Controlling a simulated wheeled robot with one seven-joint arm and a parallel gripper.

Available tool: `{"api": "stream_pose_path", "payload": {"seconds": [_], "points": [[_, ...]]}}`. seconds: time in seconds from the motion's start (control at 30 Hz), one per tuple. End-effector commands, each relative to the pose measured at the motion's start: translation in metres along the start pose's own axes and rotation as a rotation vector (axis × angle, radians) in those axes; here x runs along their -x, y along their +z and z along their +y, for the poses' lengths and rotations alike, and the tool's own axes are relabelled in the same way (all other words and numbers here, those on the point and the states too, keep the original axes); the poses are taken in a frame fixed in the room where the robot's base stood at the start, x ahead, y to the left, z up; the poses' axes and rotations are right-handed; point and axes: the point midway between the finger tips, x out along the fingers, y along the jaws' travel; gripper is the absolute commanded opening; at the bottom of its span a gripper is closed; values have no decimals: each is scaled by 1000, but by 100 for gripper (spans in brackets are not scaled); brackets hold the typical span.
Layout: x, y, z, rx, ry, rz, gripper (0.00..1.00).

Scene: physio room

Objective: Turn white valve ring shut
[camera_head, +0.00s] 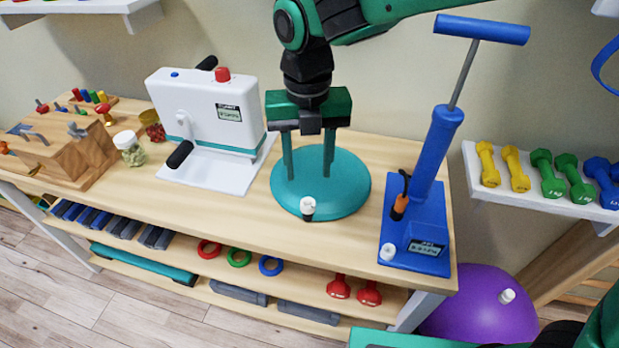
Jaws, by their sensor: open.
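A teal air cushion disc (347,190) lies on the wooden table. A small white valve ring (308,203) sits near its front edge, with a dark part just below it. My gripper (309,172) points down over the disc. Its two teal fingers are spread apart with nothing between them. The fingertips show just behind the white ring; I cannot tell their height above the disc. Other small white caps show on the base of a blue pump (432,150) and on a purple ball (480,310).
A white crank machine (207,115) stands left of the disc, and the tall pump stands close on the right. A jar (130,148) and a wooden peg block (60,150) are at the left. Dumbbells (545,175) lie on a shelf at the right.

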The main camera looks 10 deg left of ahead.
Motion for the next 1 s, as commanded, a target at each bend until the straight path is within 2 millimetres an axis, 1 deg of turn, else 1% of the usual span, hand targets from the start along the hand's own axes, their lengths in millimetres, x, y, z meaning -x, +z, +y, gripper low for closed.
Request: {"api": "stream_pose_path", "payload": {"seconds": [0.03,0.7,1.0], "points": [[4,0,0,-23,0,0,44],[2,3,-2,-690,-1,1,44],[2,4,-3,-945,0,1,44]]}}
